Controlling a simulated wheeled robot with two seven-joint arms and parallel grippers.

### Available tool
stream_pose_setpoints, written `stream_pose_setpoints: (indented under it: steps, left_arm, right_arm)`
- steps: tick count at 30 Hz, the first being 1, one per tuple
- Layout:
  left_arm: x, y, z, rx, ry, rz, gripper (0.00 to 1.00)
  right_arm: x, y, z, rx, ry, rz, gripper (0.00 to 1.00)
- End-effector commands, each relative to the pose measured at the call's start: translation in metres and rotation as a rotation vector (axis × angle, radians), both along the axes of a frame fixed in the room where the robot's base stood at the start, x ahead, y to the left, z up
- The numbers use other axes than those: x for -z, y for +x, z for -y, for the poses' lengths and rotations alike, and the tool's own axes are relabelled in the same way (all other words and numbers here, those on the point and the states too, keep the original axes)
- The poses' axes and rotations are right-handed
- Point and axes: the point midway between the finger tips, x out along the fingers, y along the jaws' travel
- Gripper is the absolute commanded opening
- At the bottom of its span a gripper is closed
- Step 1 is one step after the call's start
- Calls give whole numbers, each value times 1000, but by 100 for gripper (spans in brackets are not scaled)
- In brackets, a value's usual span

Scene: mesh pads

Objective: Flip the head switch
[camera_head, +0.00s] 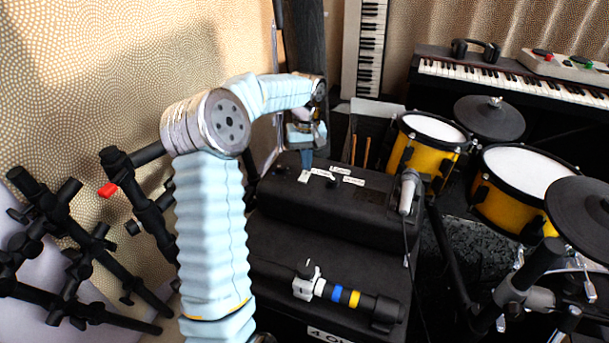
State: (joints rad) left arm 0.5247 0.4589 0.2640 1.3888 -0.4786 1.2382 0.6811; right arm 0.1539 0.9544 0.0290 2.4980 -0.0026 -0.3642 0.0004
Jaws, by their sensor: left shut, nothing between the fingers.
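The black amp head (345,214) lies on top of a larger black cabinet, in the middle of the view. Its top edge carries several small white labels (346,170) and small dark knobs or switches, too small to tell apart. My left arm comes in from the left and reaches over to the back of the amp head. My left gripper (307,163) points down at the back left part of the labelled strip, shut and empty. I cannot tell whether it touches the strip. Any switch beneath the fingers is hidden. My right gripper is out of view.
A microphone (407,192) stands at the amp head's right end. A black tube with blue and yellow bands (348,297) lies in front on the cabinet. Yellow drums (510,205) and cymbals crowd the right. Black stands (75,235) fill the left. Keyboards (515,82) are behind.

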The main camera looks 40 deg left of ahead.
Motion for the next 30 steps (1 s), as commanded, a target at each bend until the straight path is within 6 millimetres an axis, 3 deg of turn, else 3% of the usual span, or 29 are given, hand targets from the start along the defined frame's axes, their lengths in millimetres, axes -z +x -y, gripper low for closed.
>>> stream_pose_setpoints:
  steps: [30]
  left_arm:
    - [11, 0, 0, 0, 0, 0, 0]
  right_arm:
    - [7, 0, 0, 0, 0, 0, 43]
